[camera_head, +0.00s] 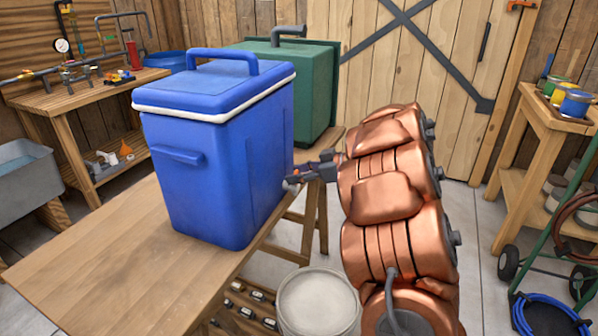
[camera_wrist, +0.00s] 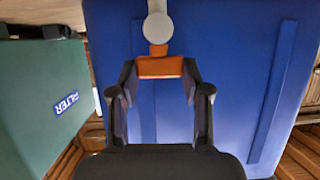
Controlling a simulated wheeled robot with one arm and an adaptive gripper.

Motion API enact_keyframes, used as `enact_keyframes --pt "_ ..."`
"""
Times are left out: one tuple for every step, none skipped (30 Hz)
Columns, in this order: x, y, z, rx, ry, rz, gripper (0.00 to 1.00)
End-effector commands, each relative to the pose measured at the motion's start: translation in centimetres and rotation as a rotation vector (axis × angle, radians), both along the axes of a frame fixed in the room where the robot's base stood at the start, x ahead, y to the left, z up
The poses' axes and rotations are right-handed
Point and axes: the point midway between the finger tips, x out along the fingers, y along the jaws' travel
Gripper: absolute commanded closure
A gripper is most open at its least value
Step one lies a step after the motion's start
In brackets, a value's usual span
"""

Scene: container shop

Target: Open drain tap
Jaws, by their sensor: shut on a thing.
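The blue cooler (camera_head: 215,150) with a white-edged lid stands upright on the wooden table, lid closed. Its drain tap is low on the side facing my gripper. In the wrist view the tap (camera_wrist: 157,28) shows as a grey round stem with an orange handle (camera_wrist: 160,68). My gripper (camera_wrist: 160,75) has its two dark fingers on either side of the orange handle, shut on it. In the head view my gripper (camera_head: 308,175) reaches the cooler's right side from my copper-coloured arm. Only a small part of the tap shows there.
A green box (camera_head: 315,90) labelled FILTER stands behind the cooler and left in the wrist view. A whitish bucket (camera_head: 318,302) stands on the floor below my gripper. The wooden table's (camera_head: 95,250) front left is clear. A hand truck and a shelf stand at right.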

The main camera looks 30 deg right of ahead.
Motion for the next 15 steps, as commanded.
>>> enact_keyframes --pt "0.0 -0.05 0.41 0.001 0.001 0.013 0.87" --pt "0.03 -0.07 0.46 0.001 0.0 0.022 0.87" --pt "0.06 -0.1 0.52 0.001 0.001 0.035 0.87" --pt "0.08 -0.15 0.56 0.002 0.0 0.046 0.87" --pt "0.1 -0.2 0.59 0.002 0.001 0.058 0.87" --pt "0.11 -0.22 0.64 0.002 0.0 0.074 0.87" --pt "0.12 -0.22 0.67 0.002 0.0 0.088 0.87" --pt "0.13 -0.22 0.68 0.002 0.001 0.102 0.87" --pt "0.12 -0.22 0.67 0.002 0.002 0.121 0.87" --pt "0.12 -0.25 0.67 0.004 0.001 0.137 0.87" --pt "0.15 -0.23 0.68 0.004 0.0 0.154 0.87" --pt "0.19 -0.23 0.74 0.004 -0.001 0.175 0.87" --pt "0.19 -0.24 0.76 0.004 -0.002 0.19 0.87" --pt "0.18 -0.27 0.74 0.004 -0.002 0.204 0.87" --pt "0.2 -0.27 0.67 0.004 -0.002 0.223 0.87"
